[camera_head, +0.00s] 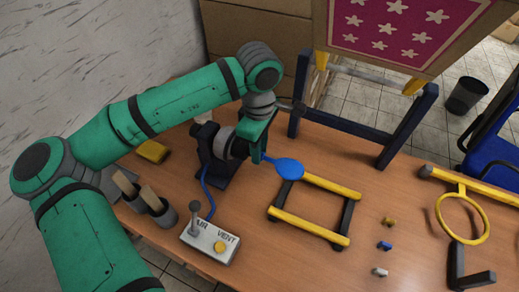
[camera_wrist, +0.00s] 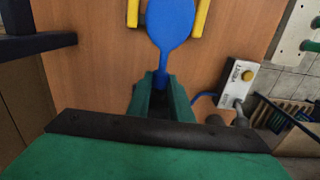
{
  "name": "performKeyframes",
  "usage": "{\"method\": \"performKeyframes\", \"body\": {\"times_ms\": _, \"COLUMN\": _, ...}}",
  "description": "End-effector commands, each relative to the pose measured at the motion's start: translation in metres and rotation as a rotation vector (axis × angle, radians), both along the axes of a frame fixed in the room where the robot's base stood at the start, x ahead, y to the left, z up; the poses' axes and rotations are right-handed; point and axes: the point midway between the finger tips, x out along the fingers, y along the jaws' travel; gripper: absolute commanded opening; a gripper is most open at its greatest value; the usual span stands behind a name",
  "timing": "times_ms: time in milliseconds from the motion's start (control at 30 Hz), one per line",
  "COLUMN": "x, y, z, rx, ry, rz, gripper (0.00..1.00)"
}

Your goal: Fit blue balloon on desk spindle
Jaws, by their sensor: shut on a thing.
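The blue balloon (camera_head: 289,168) is flat, with a round body and a narrow neck. My gripper (camera_head: 262,156) is shut on the neck, and the body sticks out to the right above the desk. In the wrist view the balloon (camera_wrist: 170,22) points away from my gripper (camera_wrist: 161,82), its neck between the two green fingers. A dark upright device (camera_head: 212,170) with a blue hose stands on the desk just left of my gripper. It is probably the spindle stand; my wrist and gripper partly cover it, and its tip cannot be made out.
A dark blue frame (camera_head: 345,124) stands behind. A yellow ring (camera_head: 483,226) and small parts lie to the right.

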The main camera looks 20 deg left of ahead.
Motion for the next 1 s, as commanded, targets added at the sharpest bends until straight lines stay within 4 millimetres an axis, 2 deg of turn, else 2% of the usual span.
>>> {"method": "performKeyframes", "body": {"times_ms": 1000, "x": -0.0004, "y": 0.0055, "z": -0.0005, "rx": -0.001, "ry": 0.000, "rz": 0.004, "gripper": 0.07}}
